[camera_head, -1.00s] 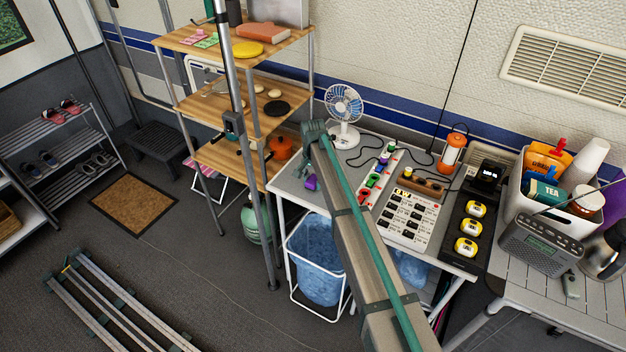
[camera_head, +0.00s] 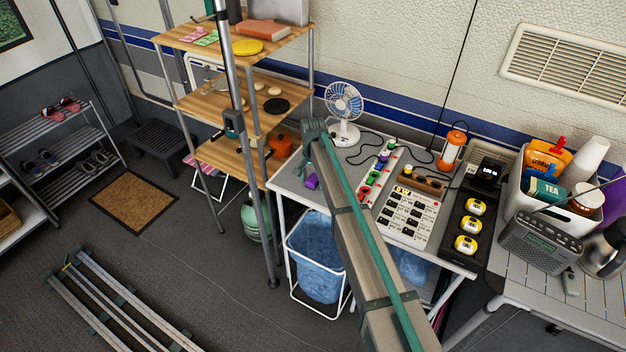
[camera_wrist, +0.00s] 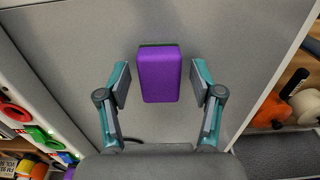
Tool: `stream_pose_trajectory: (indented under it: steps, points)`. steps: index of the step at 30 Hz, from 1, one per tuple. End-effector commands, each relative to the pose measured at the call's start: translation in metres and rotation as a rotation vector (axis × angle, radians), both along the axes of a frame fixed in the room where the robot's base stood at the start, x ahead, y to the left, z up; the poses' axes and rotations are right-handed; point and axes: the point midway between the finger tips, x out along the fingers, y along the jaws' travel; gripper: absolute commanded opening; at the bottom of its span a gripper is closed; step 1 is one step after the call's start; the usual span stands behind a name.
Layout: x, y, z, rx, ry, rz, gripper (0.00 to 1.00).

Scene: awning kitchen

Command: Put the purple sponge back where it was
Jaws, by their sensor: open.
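The purple sponge (camera_head: 312,181) is at the left end of the grey worktop (camera_head: 345,172), below the fan. In the wrist view the sponge (camera_wrist: 160,75) appears upright in the picture, between my two fingertips and reaching a little beyond them. It has a dark strip along its far edge. My gripper (camera_wrist: 160,85) is open, with a visible gap on both sides of the sponge. In the head view my gripper (camera_head: 306,170) is at the sponge, partly hidden by my arm. Whether the sponge rests fully on the worktop is hard to tell.
A fan (camera_head: 344,112) stands behind my arm. A coloured button strip (camera_head: 374,178) and a control panel (camera_head: 408,215) lie to the right. A wooden shelf unit (camera_head: 225,155) with an orange pot (camera_head: 281,145) is close on the left. A blue-lined bin (camera_head: 316,258) is below.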

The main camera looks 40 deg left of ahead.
Motion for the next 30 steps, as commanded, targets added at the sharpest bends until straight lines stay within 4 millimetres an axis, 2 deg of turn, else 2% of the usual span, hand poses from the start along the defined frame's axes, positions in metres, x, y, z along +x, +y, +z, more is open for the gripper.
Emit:
stream_pose_trajectory:
  steps: [5, 18, 24, 30]
  points:
    - [0.0, 0.0, 0.021, 0.002, -0.002, 0.0, 0.66]
    - [0.001, 0.001, 0.101, 0.002, -0.002, 0.0, 0.66]
    - [0.0, 0.0, 0.117, 0.001, -0.001, -0.001, 0.66]
    - [0.0, 0.0, 0.12, 0.0, 0.0, -0.001, 0.66]
